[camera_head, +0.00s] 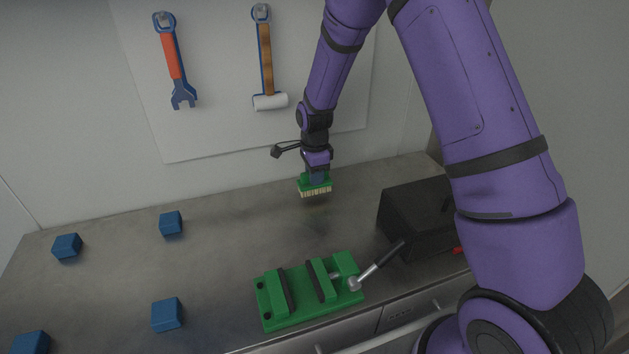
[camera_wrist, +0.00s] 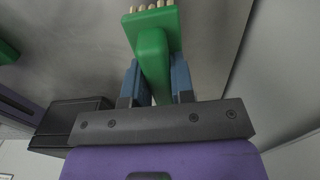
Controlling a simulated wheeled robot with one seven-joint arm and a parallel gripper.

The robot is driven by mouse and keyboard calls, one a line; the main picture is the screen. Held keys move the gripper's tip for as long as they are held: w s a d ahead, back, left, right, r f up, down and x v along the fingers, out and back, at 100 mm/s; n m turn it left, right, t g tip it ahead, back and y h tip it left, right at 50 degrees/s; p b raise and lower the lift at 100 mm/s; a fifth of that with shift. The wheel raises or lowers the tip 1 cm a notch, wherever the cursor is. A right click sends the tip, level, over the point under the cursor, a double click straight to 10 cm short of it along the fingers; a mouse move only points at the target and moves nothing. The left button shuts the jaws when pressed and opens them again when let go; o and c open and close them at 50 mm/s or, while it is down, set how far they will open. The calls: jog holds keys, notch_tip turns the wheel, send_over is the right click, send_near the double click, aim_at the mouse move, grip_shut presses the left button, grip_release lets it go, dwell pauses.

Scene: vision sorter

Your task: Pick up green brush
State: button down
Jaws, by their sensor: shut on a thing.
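The green brush (camera_head: 315,187) has a green body and pale bristles that point down. My gripper (camera_head: 317,176) is shut on it and holds it above the back part of the grey workbench (camera_head: 230,240). In the wrist view, the blue fingers of my gripper (camera_wrist: 156,84) stand on both sides of the green handle of the brush (camera_wrist: 153,50). The bristle tips show at the top edge of that view.
A green vise (camera_head: 305,290) with a metal handle stands at the bench's front. A dark box (camera_head: 412,212) is at right. Several blue blocks (camera_head: 171,223) lie at left. A wrench (camera_head: 175,62) and a hammer (camera_head: 267,60) hang on the wall panel.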

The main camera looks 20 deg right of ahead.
jog(key=s+a+r, duration=0.1)
jog(key=s+a, duration=0.2)
jog(key=s, duration=0.4)
jog(key=s+a+r, duration=0.1)
jog(key=s+a, duration=0.2)
jog(key=s, duration=0.4)
jog(key=shift+s+r, duration=0.3)
jog(key=shift+s, duration=0.1)
jog(key=shift+a, duration=0.1)
jog(key=c, duration=1.5)
grip_release()
jog(key=c, duration=0.3)
jog(key=shift+w, duration=0.1)
